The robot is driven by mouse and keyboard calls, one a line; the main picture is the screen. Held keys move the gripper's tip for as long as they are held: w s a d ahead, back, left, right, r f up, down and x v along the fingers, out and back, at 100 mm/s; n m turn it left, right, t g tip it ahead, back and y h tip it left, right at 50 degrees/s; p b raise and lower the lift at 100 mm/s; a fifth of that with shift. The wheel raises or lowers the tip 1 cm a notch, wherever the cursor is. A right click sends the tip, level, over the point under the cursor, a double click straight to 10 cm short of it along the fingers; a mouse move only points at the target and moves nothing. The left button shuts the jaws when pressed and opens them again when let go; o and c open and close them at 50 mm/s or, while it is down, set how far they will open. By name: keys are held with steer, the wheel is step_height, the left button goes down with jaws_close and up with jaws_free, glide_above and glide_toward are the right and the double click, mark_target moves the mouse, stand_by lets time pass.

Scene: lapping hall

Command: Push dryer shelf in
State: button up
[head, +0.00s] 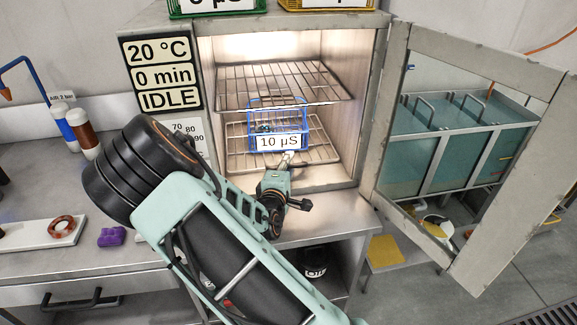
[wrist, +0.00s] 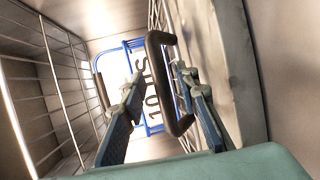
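The dryer (head: 205,60) stands open with two wire shelves inside, an upper shelf (head: 240,90) and a lower shelf (head: 238,152). A blue wire basket (head: 282,143) labelled "10 µS" sits at the lower shelf; it also shows in the wrist view (wrist: 133,48). My gripper (head: 286,160) is low at the dryer mouth, in front of the basket. In the wrist view my fingers (wrist: 155,85) stand apart around a dark loop-shaped handle (wrist: 160,42). I cannot tell what the handle belongs to or whether the fingers touch it. My gripper hides part of the lower shelf's front.
The dryer door (head: 400,110) is swung open to the right. Green (head: 215,8) and yellow (head: 330,4) containers stand on top. Teal tanks (head: 450,150) show through the door window.

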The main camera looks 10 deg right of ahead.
steer(key=v, duration=1.2)
stand_by(0.3)
